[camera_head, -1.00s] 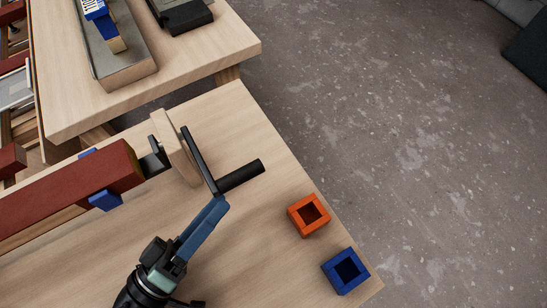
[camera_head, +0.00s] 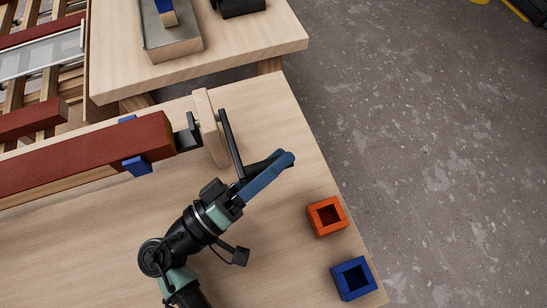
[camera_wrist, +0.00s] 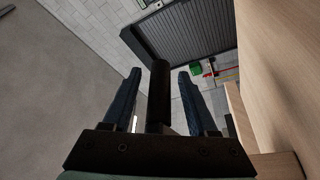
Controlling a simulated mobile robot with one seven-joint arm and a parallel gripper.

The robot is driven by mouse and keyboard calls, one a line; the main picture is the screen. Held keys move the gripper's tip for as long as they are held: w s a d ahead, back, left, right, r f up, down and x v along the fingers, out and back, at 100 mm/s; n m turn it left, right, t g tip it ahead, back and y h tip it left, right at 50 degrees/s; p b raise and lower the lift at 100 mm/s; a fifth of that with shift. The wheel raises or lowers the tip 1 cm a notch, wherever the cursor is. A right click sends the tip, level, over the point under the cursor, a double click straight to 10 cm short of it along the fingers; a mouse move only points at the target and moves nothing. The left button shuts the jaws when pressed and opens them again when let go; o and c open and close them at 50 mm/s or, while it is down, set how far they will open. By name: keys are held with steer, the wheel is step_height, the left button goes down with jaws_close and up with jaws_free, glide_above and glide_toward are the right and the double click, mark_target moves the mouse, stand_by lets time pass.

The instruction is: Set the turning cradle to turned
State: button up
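The turning cradle has a pale wooden end plate (camera_head: 209,128) and a black crank arm (camera_head: 231,145) outside it. A long red batten (camera_head: 85,157) lies along the cradle, with blue clamps (camera_head: 137,166) on it. The crank's black handle (camera_head: 255,167) sticks out to the right and is partly hidden by my gripper (camera_head: 285,158). In the wrist view the handle (camera_wrist: 159,100) stands between the two blue fingers of my gripper (camera_wrist: 159,74). Gaps show on both sides of it, so the fingers are open around it.
An orange square block with a hole (camera_head: 327,217) and a blue one (camera_head: 353,279) stand near the table's right edge. A second table (camera_head: 240,45) holding a grey plate (camera_head: 172,42) lies behind. Bare floor is to the right.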

jaws_close()
stand_by(1.2)
